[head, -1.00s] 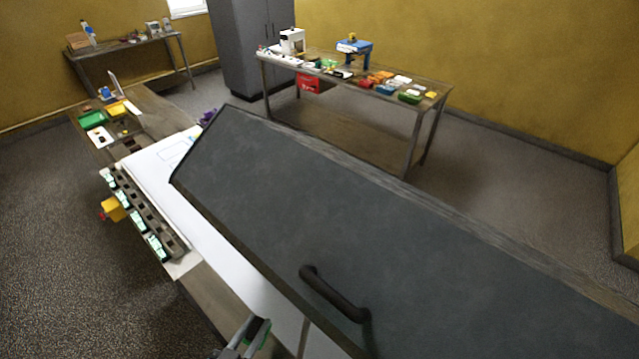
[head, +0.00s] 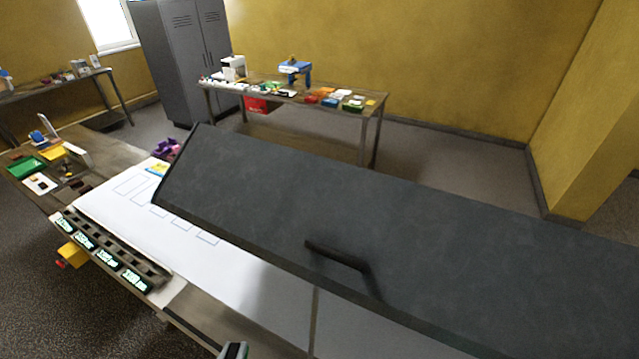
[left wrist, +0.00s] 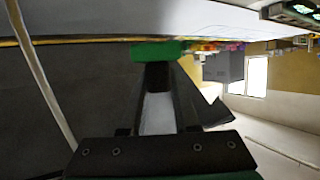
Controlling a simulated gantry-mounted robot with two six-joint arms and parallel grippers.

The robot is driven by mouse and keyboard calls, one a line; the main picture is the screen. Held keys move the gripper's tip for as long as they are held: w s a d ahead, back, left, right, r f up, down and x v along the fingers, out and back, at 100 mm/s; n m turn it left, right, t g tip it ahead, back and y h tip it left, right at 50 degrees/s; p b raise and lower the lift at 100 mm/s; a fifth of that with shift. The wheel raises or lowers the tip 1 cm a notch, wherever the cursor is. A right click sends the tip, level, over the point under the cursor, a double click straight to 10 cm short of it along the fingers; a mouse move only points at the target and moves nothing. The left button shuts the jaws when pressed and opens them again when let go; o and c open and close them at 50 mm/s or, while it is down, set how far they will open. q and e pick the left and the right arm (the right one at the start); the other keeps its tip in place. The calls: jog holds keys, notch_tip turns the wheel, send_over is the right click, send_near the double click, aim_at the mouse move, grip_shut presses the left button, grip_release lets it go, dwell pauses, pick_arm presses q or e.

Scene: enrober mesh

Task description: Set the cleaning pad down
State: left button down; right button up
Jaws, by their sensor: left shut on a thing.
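My left gripper (head: 233,350) shows only at the bottom edge of the head view, low beside the bench front. In the left wrist view the left gripper (left wrist: 158,78) is shut on a green block-like thing, which I take to be the cleaning pad (left wrist: 157,50). The pad shows beyond the fingertips, close to the white bench top (left wrist: 190,18). I cannot tell whether it touches anything. My right gripper is not in view.
A large dark hood with a handle (head: 335,255) covers the right of the white bench surface (head: 125,205). A row of lit displays (head: 105,255) lines its front left. A green tray (head: 27,167) and small items lie far left. The white surface left of the hood is mostly clear.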

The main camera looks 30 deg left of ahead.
pick_arm(q)
jog(key=w+d+f+m+t+h, duration=0.2)
jog(key=w+d+f+m+h, duration=0.1)
jog(key=w+d+m+h, duration=0.55)
jog(key=s+a+r+n+y+p, duration=0.3)
jog(key=s+r+n+y+p, duration=0.1)
jog(key=s+r+p, duration=0.2)
jog(key=s+a+r+n+g+y+p, duration=0.1)
jog(key=s+a+r+n+y+p, duration=0.2)
jog(key=s+r+p, duration=0.3)
notch_tip(320, 180, up, 5)
jog(key=shift+s+a+f+n+g+y+p, duration=0.15)
jog(key=shift+s+a+n+g+y+p, duration=0.2)
jog(key=shift+a+p, duration=0.45)
